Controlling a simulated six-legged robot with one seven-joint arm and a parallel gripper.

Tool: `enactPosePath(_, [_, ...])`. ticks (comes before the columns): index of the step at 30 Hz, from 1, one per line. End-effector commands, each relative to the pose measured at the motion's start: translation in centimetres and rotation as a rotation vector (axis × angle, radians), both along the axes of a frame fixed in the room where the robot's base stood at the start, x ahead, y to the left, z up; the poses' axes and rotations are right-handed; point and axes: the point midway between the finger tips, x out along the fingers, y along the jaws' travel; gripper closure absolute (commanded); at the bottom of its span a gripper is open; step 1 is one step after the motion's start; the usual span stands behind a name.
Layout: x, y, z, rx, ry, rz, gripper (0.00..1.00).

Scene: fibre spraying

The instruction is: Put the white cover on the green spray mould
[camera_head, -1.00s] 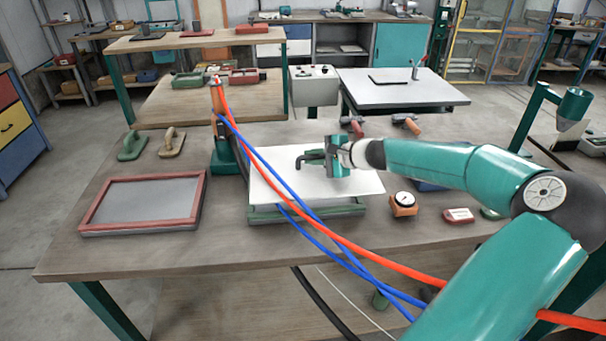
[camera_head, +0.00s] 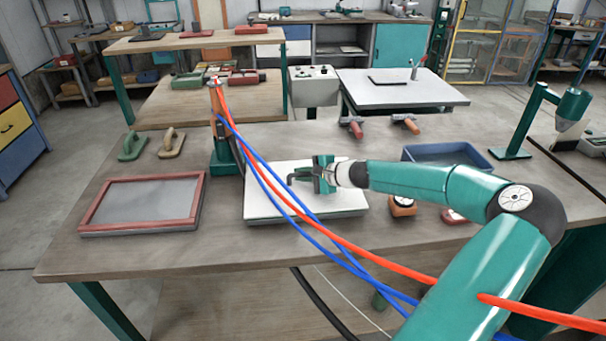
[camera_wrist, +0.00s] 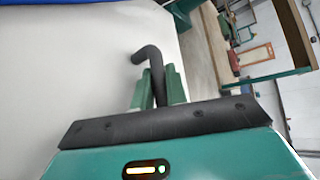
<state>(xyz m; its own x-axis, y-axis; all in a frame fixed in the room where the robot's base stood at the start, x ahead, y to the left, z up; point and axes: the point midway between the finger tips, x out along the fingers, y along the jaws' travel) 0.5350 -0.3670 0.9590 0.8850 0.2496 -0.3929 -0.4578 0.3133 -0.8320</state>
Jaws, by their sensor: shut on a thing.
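The white cover (camera_head: 275,206) is a flat white plate on the workbench, and it lies low where the green mould was seen. The green mould is almost wholly hidden under it. My gripper (camera_head: 306,177) is over the middle of the cover, shut on its dark bent handle. In the wrist view the handle (camera_wrist: 147,58) stands between the two green fingers (camera_wrist: 160,88), with the white cover (camera_wrist: 70,75) filling the left side.
Red and blue hoses cross in front of the cover. A red-framed screen (camera_head: 92,222) lies left, an orange-green stand (camera_head: 222,150) behind left. A dial gauge (camera_head: 402,206) and a blue tray (camera_head: 448,155) are right. Two orange-handled tools (camera_head: 405,123) lie behind.

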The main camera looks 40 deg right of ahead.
Motion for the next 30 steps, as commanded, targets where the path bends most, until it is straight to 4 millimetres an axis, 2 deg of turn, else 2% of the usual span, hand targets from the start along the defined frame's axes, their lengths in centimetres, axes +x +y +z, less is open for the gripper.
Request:
enactPosePath(1, [0.0,0.0,-0.1,0.0,0.0,0.001,0.84])
enactPosePath(4, [0.0,0.0,-0.1,0.0,0.0,0.001,0.64])
enactPosePath(16, [-0.2,0.0,0.2,0.0,0.002,0.0,0.64])
enactPosePath(20, [-1.7,-0.6,0.9,-0.001,0.002,-0.002,0.64])
enactPosePath(30, [-8.1,-2.4,3.8,-0.002,0.002,-0.003,0.64])
